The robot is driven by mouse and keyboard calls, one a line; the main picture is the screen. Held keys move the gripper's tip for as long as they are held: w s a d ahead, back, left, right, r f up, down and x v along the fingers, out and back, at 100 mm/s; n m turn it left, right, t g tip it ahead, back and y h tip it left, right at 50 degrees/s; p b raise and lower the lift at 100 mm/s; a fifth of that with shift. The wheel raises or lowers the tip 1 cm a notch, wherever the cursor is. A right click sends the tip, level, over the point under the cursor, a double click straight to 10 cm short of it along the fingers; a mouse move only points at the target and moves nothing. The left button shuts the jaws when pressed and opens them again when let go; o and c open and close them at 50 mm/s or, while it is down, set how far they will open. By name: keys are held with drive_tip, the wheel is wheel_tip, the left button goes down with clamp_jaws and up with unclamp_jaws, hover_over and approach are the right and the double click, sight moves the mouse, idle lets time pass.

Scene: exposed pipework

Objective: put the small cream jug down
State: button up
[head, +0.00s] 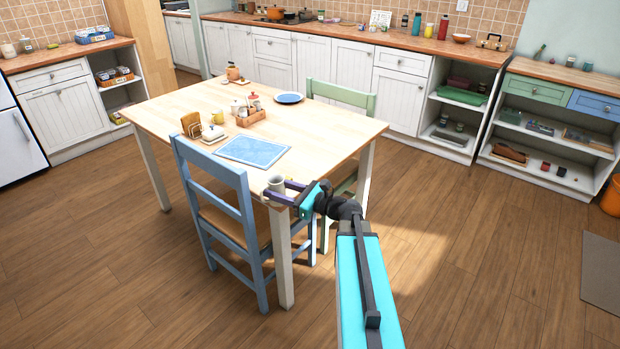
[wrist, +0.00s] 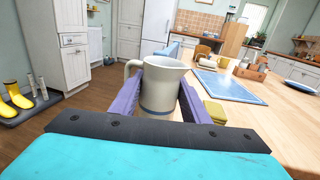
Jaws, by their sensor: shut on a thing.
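My gripper (head: 280,190) is shut on the small cream jug (wrist: 160,86), with one purple finger on each side of its body. The jug is upright, its handle to the left and its spout to the right in the wrist view. A dark band runs round its lower part, and its base is hidden by my wrist. In the head view the jug (head: 276,183) is at the near corner of the wooden table (head: 180,102). I cannot tell whether it touches the tabletop.
A blue placemat (head: 250,150) lies near the jug. A small yellowish block (wrist: 214,112) is close to my right finger. A wooden caddy (head: 250,118), a toast rack (head: 191,124) and a blue plate (head: 289,98) stand farther back. A blue chair (head: 215,165) is at the left side. The right tabletop is bare.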

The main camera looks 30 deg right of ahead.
drive_tip(key=s+a+n+g+y, duration=0.3)
drive_tip(key=a+n+g+y, duration=0.1)
drive_tip(key=a, duration=1.6)
drive_tip(key=shift+s+a+f+n+g+y, duration=0.2)
drive_tip(key=shift+n+g+y, duration=0.25)
drive_tip(key=shift+y, duration=0.35)
drive_tip(key=shift+w+a, duration=0.1)
drive_tip(key=shift+a, duration=0.1)
